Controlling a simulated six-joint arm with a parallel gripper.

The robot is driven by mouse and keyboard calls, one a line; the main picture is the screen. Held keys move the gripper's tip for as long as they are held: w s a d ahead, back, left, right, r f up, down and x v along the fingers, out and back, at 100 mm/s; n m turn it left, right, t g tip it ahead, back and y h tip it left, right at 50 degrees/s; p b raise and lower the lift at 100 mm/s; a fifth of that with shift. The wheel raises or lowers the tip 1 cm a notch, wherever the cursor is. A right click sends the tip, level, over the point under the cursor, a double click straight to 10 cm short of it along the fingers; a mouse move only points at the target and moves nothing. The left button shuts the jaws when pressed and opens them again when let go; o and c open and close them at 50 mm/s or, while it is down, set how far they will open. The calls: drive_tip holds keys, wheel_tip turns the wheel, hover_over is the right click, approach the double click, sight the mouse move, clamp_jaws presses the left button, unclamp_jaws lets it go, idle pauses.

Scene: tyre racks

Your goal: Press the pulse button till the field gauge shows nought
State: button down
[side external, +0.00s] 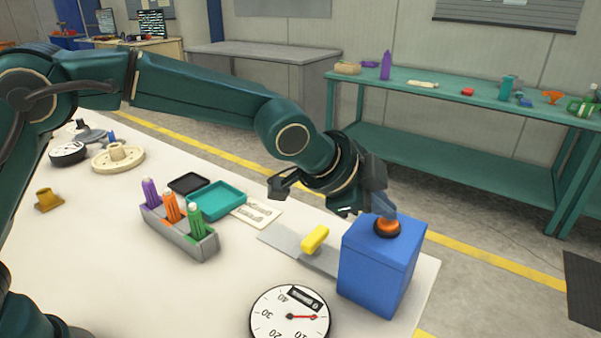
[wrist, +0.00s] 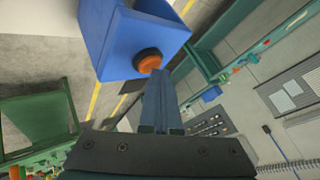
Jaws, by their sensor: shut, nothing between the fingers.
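The orange pulse button (side external: 387,228), with a dark collar, is on top of a blue box (side external: 375,268) at the front right of the white table. In the wrist view the button (wrist: 149,61) shows just past my fingertips. My gripper (side external: 384,211) is shut and empty, its tips at the back edge of the button. I cannot tell whether they touch it or press it down. The round white field gauge (side external: 283,322) is at the bottom of the side view, cut off by the frame. Its red needle points right, to what looks like the 0 mark.
A yellow block (side external: 315,239) sits on a grey plate (side external: 290,246) left of the box. A grey holder (side external: 185,238) with coloured pieces, a teal tray (side external: 222,200) and a cream wheel (side external: 118,158) are farther left. A green bench (side external: 460,100) stands behind.

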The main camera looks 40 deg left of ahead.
sight(381, 223)
drive_tip(key=shift+r, duration=0.75)
drive_tip(key=shift+r, duration=0.1)
drive_tip(key=shift+r, duration=2.45)
